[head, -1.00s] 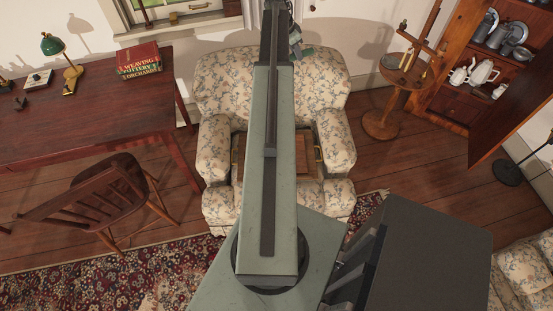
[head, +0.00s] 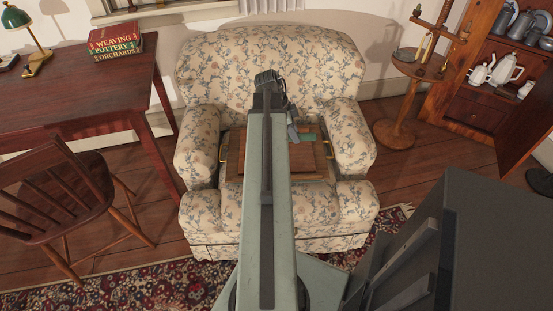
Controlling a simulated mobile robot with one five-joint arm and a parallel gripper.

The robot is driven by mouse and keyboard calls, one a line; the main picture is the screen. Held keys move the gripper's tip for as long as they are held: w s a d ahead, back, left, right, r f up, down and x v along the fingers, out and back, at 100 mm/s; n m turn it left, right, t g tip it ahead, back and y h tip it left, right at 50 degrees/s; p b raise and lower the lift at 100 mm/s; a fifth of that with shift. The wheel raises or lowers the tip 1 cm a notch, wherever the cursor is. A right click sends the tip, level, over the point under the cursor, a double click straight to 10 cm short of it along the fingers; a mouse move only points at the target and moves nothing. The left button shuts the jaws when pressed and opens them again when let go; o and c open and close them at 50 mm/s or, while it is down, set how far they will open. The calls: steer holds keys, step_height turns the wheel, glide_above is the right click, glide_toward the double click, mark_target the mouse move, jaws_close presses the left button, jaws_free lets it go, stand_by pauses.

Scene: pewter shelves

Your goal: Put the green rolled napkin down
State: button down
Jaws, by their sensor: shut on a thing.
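My gripper (head: 293,133) is over the back part of a wooden tray (head: 312,158) on the floral armchair (head: 270,60). It is shut on the green rolled napkin (head: 308,133), which shows as a small dull green piece just right of the jaws. The tray has a brass handle at each side, and my arm hides its middle. I cannot tell whether the napkin touches the tray.
A dark red desk (head: 80,85) with books (head: 115,43) and a wooden chair (head: 80,190) stand at left. A small round stand (head: 400,130) and an open cabinet (head: 485,100) with pewter and white pots are at right.

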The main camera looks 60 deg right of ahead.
mark_target(297, 158)
step_height(297, 158, down, 10)
steer(key=b, duration=1)
steer(key=shift+f, duration=0.2)
steer(key=shift+r, duration=0.25)
steer(key=shift+f, duration=0.25)
steer(key=c, duration=1.2)
jaws_free()
steer(key=shift+o, duration=0.2)
steer(key=shift+r, duration=0.1)
steer(key=shift+r+p, duration=0.4)
steer(key=shift+r, duration=0.05)
steer(key=p+v, duration=1)
steer(key=v, duration=0.1)
steer(key=shift+w+r+p, duration=0.15)
steer(key=shift+r+p, duration=0.2)
steer(key=shift+p, duration=0.05)
steer(key=shift+f, duration=0.15)
